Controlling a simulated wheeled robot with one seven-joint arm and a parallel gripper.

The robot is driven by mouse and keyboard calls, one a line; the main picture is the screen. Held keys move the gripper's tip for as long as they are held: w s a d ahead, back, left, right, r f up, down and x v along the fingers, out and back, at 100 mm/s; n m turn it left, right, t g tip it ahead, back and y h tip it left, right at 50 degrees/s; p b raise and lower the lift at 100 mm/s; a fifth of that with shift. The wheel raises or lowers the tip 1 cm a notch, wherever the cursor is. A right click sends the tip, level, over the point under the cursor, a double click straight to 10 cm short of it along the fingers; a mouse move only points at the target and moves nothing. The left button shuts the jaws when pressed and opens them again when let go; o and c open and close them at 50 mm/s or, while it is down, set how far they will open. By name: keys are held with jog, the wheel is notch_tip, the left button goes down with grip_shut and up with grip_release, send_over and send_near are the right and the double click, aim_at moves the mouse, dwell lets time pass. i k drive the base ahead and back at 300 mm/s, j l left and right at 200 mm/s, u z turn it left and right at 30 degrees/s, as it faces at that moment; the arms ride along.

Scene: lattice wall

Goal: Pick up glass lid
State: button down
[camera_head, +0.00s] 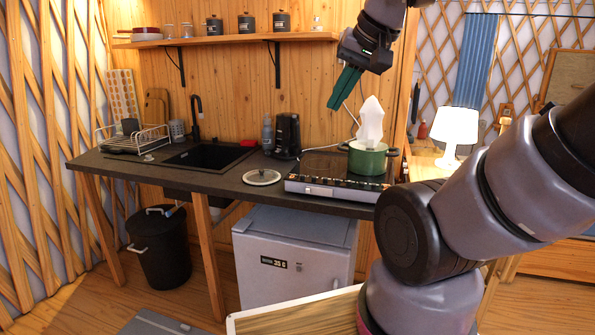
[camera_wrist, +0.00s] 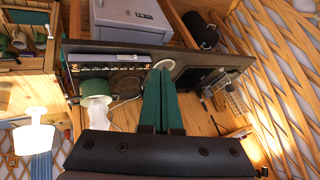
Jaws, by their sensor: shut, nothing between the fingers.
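The glass lid (camera_head: 262,177) lies flat on the dark counter (camera_head: 225,185), between the sink and the cooktop. It has a light rim and a small knob on top. It also shows in the wrist view (camera_wrist: 165,65), just beyond my fingertips in the picture, its lower part close to them. My gripper (camera_head: 335,106) is in the air above the counter, up and to the right of the lid, with its green fingers pointing down and left. The fingers are together and empty, and in the wrist view my gripper (camera_wrist: 163,72) also shows them closed side by side.
A green pot (camera_head: 368,160) with white paper or steam-like tissue in it stands on the cooktop (camera_head: 335,185) right of the lid. A black kettle (camera_head: 287,135) stands behind the lid. The sink (camera_head: 210,155) is to the left. A shelf (camera_head: 230,39) with jars runs above.

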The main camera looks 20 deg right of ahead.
aim_at(262, 176)
jog(key=i+j+z, duration=0.35)
jog(key=j+z, duration=0.2)
jog(key=i+j+z, duration=0.1)
jog(key=j+z, duration=0.15)
jog(key=j, duration=0.25)
jog(key=i+j+z, duration=0.1)
jog(key=j+z, duration=0.15)
jog(key=j, duration=0.15)
